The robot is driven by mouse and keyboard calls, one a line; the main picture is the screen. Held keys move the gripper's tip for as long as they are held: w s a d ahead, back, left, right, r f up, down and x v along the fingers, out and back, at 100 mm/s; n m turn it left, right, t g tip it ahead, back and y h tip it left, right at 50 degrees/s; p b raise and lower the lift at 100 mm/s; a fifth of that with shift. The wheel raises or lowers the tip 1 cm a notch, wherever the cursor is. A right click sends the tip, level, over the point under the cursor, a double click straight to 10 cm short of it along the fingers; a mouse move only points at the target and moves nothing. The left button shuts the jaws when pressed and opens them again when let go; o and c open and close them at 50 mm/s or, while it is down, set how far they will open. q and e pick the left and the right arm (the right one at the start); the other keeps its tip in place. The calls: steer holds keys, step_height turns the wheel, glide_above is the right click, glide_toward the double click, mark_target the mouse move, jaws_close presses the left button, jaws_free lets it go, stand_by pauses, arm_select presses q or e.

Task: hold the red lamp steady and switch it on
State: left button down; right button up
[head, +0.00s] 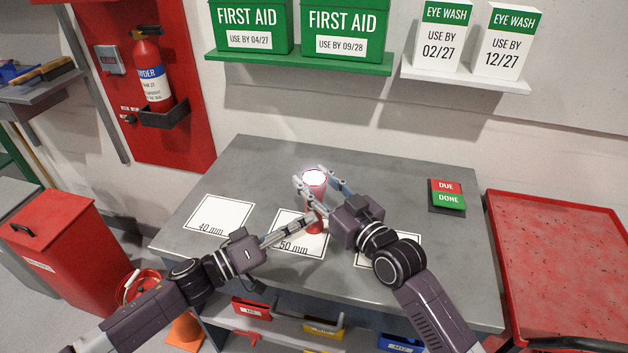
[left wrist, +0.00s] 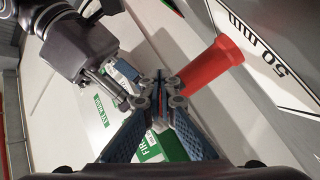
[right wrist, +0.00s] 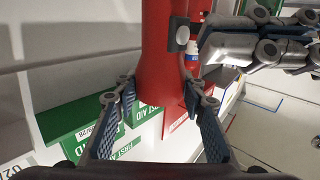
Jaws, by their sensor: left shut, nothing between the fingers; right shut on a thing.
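The red lamp (head: 315,221) stands upright on the grey table, at the card marked 50 mm. Its top glows bright white in the head view. My right gripper (head: 312,180) is shut on the lamp's upper body, with a finger on either side. In the right wrist view the lamp (right wrist: 158,55) rises between the fingers and bears a small grey switch (right wrist: 182,34). My left gripper (head: 317,216) is shut and empty, its tips beside the lamp close to that switch. I cannot tell whether they touch. The lamp (left wrist: 207,66) also shows in the left wrist view.
Cards marked 40 mm (head: 219,214) and 50 mm (head: 288,243) lie on the table (head: 385,172); another is partly hidden under my right arm. A DUE/DONE plate (head: 447,195) lies at the right. Shelves with boxes hang above. The table's back is clear.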

arm_select(q)
steer(key=shift+s+a, duration=0.2)
steer(key=shift+s, duration=0.8)
steer(key=shift+s+a, duration=0.2)
steer(key=shift+s, duration=0.75)
steer(key=shift+s+a, duration=0.2)
steer(key=shift+s, duration=0.8)
arm_select(e)
steer(key=o, duration=1.3)
